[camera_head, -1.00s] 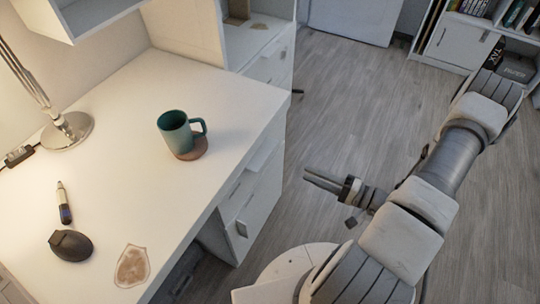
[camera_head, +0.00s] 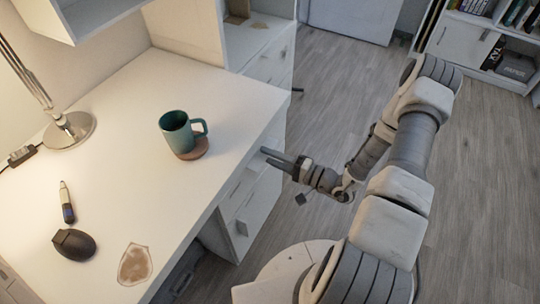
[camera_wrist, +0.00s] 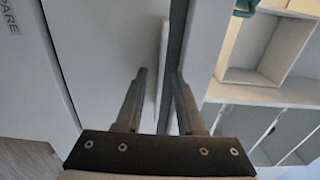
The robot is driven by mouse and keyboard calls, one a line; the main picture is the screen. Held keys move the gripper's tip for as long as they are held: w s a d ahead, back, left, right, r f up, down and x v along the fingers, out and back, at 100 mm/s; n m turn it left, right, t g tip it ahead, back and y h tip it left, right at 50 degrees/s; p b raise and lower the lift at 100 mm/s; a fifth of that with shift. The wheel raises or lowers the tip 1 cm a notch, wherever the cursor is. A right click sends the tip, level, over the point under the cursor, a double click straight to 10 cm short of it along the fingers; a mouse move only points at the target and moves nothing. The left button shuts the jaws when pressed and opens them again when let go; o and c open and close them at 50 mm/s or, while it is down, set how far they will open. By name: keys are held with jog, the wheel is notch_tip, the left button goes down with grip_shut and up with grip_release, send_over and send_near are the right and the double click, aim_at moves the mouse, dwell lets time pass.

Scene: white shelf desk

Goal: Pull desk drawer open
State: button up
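The white desk (camera_head: 115,115) has a white drawer unit (camera_head: 255,200) beneath its right side. One dark handle (camera_head: 241,228) shows on the lower front. My gripper (camera_head: 266,156) is beside the upper part of this unit, its fingers pointing left toward the drawer front, just below the desktop edge. In the wrist view, my gripper's two fingers (camera_wrist: 162,75) are apart, with a pale strip (camera_wrist: 163,70) running lengthwise in line with the gap between them. I cannot tell whether the fingers touch the drawer or its handle.
A green mug (camera_head: 178,130) stands on a brown coaster (camera_head: 192,150). A lamp base (camera_head: 68,130), a pen (camera_head: 66,202), a dark mouse (camera_head: 74,244) and a brown patch (camera_head: 135,264) are on the desktop. A bookshelf (camera_head: 465,40) stands at the back right.

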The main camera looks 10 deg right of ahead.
jog(key=shift+c, duration=0.3)
grip_shut()
dwell(1.1)
